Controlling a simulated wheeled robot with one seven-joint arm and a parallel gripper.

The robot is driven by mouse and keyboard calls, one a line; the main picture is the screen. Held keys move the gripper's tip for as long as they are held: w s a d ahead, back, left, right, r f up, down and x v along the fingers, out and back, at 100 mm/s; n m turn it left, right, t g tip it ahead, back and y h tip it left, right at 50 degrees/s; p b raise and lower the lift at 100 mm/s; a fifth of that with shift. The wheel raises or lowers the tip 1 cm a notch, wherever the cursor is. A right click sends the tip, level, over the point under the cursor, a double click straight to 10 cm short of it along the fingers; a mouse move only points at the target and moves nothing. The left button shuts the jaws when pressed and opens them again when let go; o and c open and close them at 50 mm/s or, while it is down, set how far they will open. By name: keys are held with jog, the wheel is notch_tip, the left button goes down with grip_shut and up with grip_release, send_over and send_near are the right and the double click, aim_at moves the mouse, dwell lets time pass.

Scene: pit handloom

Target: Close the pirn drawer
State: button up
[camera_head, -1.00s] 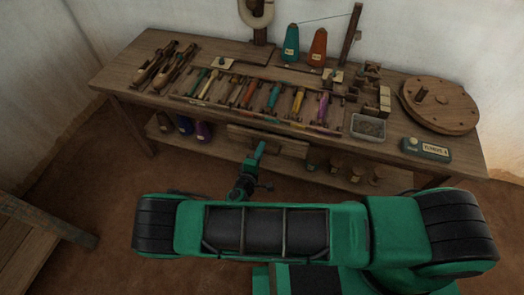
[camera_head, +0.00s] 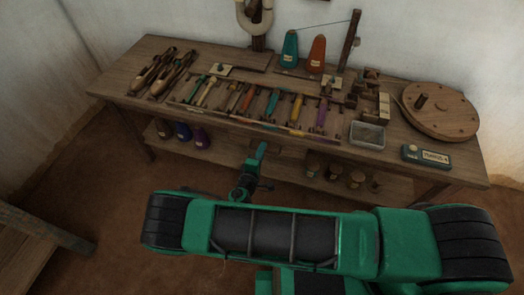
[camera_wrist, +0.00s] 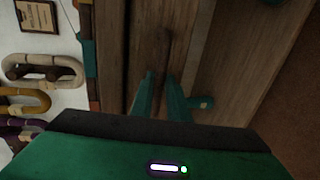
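The pirn drawer is hard to make out in the head view. No drawer front stands out from the table's front edge (camera_head: 250,128), so it looks pushed in or nearly so. My gripper (camera_head: 261,151) is in front of the table, just below this edge, at about the middle. In the wrist view its two teal fingers (camera_wrist: 161,76) point at brown wood, with a narrow gap between them and nothing clearly held. Whether the fingertips touch the wood cannot be told.
The tabletop holds several coloured pirns, wooden shuttles (camera_head: 167,70), two thread cones (camera_head: 316,54), a grey tray (camera_head: 367,135) and a round wooden disc (camera_head: 440,107). Below, the shelf carries dark jars (camera_head: 182,130) and small wooden pieces (camera_head: 335,173). A bench (camera_head: 40,232) stands at left.

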jog(key=shift+w+d+r, duration=0.2)
jog(key=v, duration=1.1)
jog(key=shift+a+f, duration=0.2)
jog(key=shift+f, duration=0.1)
